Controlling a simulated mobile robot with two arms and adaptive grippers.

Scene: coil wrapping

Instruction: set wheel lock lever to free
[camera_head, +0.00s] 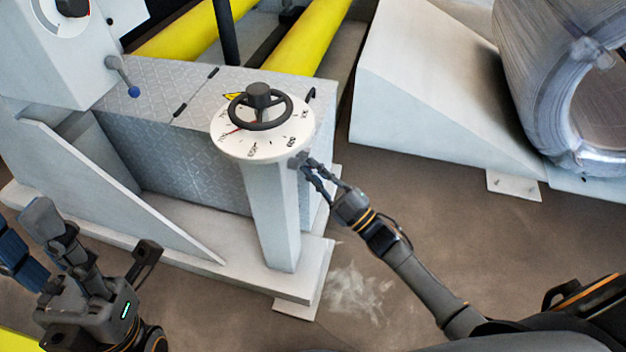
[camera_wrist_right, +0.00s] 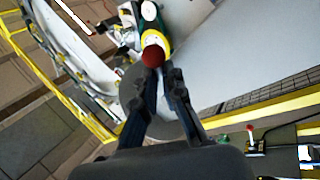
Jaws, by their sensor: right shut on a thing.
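The white pedestal (camera_head: 270,215) stands in the middle of the head view. On top is a round white dial (camera_head: 265,145) with black marks and a black handwheel (camera_head: 259,108). My right gripper (camera_head: 308,168) is at the pedestal's right side, just under the dial rim. It is shut on the wheel lock lever, whose red ball knob (camera_wrist_right: 153,57) shows at the fingertips in the right wrist view. The lever is mostly hidden by the fingers in the head view, so its setting cannot be read. My left gripper (camera_head: 27,228) is open and empty at the lower left.
A grey tread-plate box (camera_head: 165,150) stands behind the pedestal. Yellow rollers (camera_head: 305,40) lie behind. A white ramp (camera_head: 425,100) and a wrapped coil (camera_head: 540,80) are at right. Floor before the ramp is clear.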

